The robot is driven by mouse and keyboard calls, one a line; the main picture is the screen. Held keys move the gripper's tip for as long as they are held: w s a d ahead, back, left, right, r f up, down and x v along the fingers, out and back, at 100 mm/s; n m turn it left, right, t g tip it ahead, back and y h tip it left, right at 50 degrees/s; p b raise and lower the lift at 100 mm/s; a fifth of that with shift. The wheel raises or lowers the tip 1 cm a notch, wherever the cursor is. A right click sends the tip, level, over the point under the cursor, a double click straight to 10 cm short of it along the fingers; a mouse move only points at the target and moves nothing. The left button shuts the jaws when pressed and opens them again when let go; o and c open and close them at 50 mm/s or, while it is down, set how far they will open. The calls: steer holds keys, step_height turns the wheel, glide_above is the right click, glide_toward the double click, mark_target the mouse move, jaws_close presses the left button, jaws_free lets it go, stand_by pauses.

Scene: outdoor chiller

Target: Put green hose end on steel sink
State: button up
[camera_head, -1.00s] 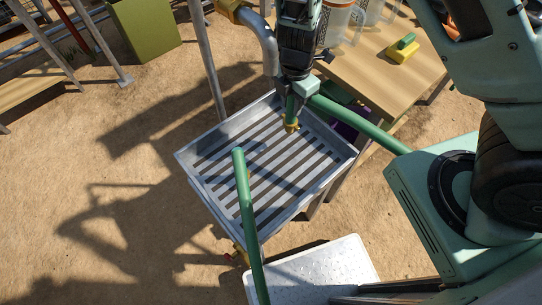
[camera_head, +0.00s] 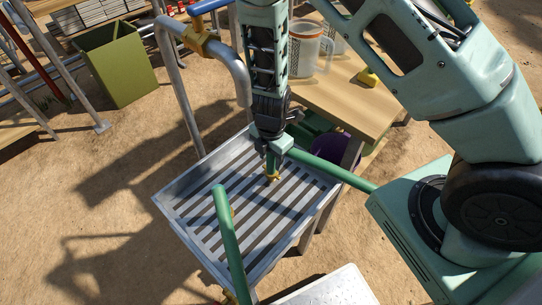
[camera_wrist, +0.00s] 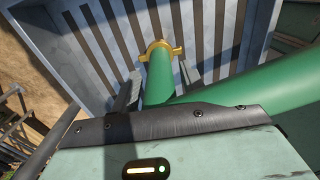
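The steel sink (camera_head: 192,180) is a shallow grey tray with a slatted bottom. It also fills the upper part of the wrist view (camera_wrist: 95,60). My gripper (camera_head: 271,151) points down over its back right part. The green hose (camera_head: 335,171) runs from the right into my gripper. Its end, with a brass fitting (camera_head: 272,178), hangs upright below the fingers, inside the sink's outline. In the wrist view the fingers lie on both sides of the green hose end (camera_wrist: 159,75), shut on it. I cannot tell whether the brass fitting touches the slats.
A second green tube (camera_head: 228,235) rises in front of the sink. A curved grey pipe (camera_head: 236,70) with a brass joint stands behind it. A wooden table (camera_head: 345,105) with clear containers and a yellow item (camera_head: 368,78) is behind right. A pale panel (camera_head: 330,290) is in front.

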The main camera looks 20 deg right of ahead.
step_height(320, 180, up, 12)
steer(key=p, duration=0.4)
steer(key=shift+r, duration=0.1)
stand_by(0.6)
